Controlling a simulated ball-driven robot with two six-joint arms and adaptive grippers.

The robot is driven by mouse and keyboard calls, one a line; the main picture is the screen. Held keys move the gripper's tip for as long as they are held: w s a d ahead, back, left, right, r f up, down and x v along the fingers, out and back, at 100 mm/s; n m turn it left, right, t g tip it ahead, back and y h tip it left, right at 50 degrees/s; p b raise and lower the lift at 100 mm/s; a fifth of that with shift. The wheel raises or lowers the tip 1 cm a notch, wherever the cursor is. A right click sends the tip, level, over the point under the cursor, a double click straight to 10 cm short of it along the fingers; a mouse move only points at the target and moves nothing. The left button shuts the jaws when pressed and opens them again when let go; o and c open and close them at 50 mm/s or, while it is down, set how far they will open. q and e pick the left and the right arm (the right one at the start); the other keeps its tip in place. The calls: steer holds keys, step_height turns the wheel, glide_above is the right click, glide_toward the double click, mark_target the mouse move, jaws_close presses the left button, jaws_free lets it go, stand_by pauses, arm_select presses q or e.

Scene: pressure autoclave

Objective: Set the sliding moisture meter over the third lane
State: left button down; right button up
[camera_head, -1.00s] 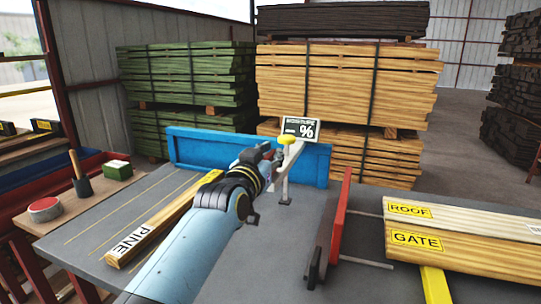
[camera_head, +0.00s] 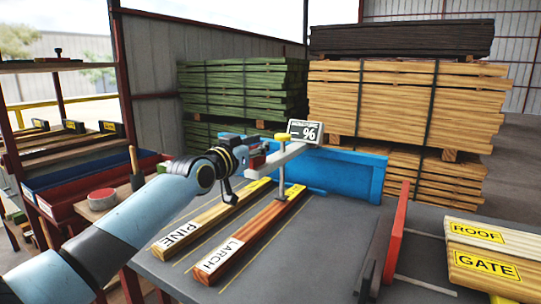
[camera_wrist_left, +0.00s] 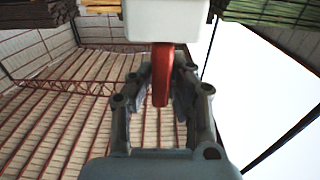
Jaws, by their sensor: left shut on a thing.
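The moisture meter (camera_head: 290,148) has a pale sliding arm, a yellow knob (camera_head: 281,137), a thin post and a display (camera_head: 305,131) reading "– %". My left gripper (camera_head: 258,157) is shut on its red handle, which shows between the fingers in the left wrist view (camera_wrist_left: 161,80). The post comes down over the larch board (camera_head: 247,232); whether it touches is unclear. The pine board (camera_head: 203,222) lies in a lane to the left. Thin yellow lines mark the lanes on the grey table (camera_head: 290,258). My right gripper is out of view.
A blue fence (camera_head: 345,175) stands along the table's back. A red plate (camera_head: 396,232) stands upright at right, beside boards labelled ROOF (camera_head: 477,235) and GATE (camera_head: 485,265). A round red-rimmed tin (camera_head: 102,199) sits at left. Grey table between larch and red plate is bare.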

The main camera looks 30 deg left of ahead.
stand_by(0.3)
arm_select(q)
steer(key=c, duration=1.3)
jaws_free()
steer(key=s, duration=1.2)
steer(key=shift+a, duration=0.25)
